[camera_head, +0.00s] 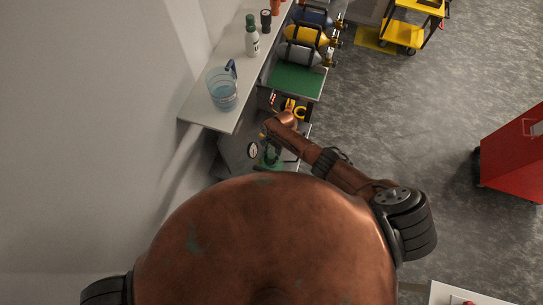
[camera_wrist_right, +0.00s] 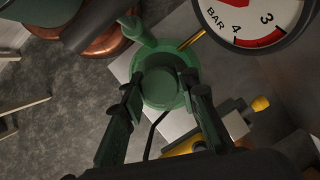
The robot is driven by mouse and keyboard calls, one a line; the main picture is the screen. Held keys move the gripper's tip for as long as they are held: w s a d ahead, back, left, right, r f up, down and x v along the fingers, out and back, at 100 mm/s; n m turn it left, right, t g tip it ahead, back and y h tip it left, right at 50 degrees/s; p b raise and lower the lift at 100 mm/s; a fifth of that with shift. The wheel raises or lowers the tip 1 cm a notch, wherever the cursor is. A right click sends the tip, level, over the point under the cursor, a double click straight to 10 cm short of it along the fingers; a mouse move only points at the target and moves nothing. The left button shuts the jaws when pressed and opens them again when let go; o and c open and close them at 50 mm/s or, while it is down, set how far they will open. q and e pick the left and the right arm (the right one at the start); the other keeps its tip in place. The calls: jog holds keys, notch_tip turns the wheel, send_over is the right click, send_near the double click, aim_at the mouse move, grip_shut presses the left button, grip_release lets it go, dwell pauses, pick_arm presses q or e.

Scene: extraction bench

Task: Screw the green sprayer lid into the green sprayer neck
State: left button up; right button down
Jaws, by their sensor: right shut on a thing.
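The green sprayer lid (camera_wrist_right: 160,86) is a round green cylinder between the two dark fingers of my right gripper (camera_wrist_right: 160,98) in the right wrist view. The fingers close on it from both sides. A wider green round part, which looks like the green sprayer neck (camera_wrist_right: 184,68), shows just behind it, with a green arm sticking out toward the top left. The lid hides the neck's opening, so I cannot tell how deep it sits. In the head view, green sprayer parts (camera_head: 270,158) show small beside my copper right arm. My left gripper is not in view.
A pressure gauge (camera_wrist_right: 264,18) is close at the top right of the wrist view. A shelf along the wall holds a blue-tinted beaker (camera_head: 222,92) and a white bottle with a green cap (camera_head: 252,38). A red cabinet (camera_head: 512,150) stands right; grey floor lies between.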

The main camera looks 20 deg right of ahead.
jog(key=m, duration=0.2)
jog(key=shift+s+f+m+t, duration=0.1)
jog(key=shift+m+t, duration=0.2)
jog(key=m, duration=0.2)
jog(key=shift+d+m+t+y, duration=0.1)
jog(key=shift+m+t+y, duration=0.2)
jog(key=shift+m+t, duration=0.1)
jog(key=c, duration=1.4)
grip_release()
jog(key=shift+c, duration=0.2)
